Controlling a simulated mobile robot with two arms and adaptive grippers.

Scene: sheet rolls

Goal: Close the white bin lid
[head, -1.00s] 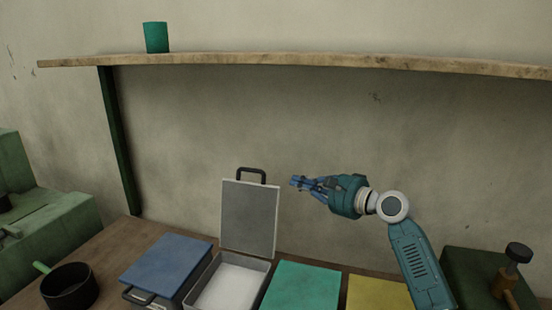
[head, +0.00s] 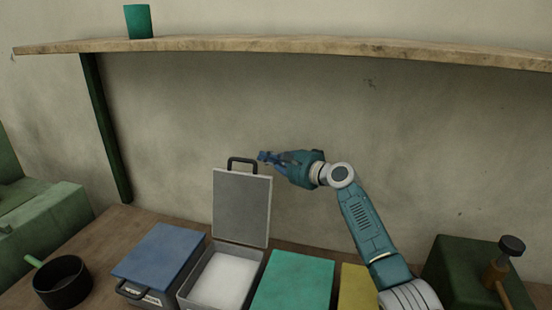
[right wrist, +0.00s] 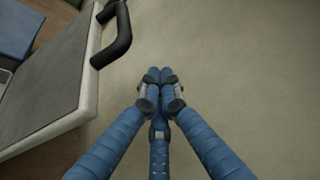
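The white bin (head: 190,288) stands open on the table, with a white inside. Its lid (head: 242,208) stands upright at the back, a grey panel with a pale rim and a black handle (head: 242,160) on its top edge. My right gripper (head: 264,156) is just right of the handle, near the lid's top right corner. In the right wrist view its blue fingertips (right wrist: 160,76) are together with nothing between them. The lid (right wrist: 62,80) and handle (right wrist: 118,38) are left of the fingers there, apart from them. My left gripper is not in view.
A blue-lidded bin (head: 160,252) stands left of the white one, and green (head: 293,282) and yellow (head: 357,287) lids lie to its right. A black pot (head: 62,284) is at far left. A shelf (head: 300,48) with a green cup (head: 138,21) runs above.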

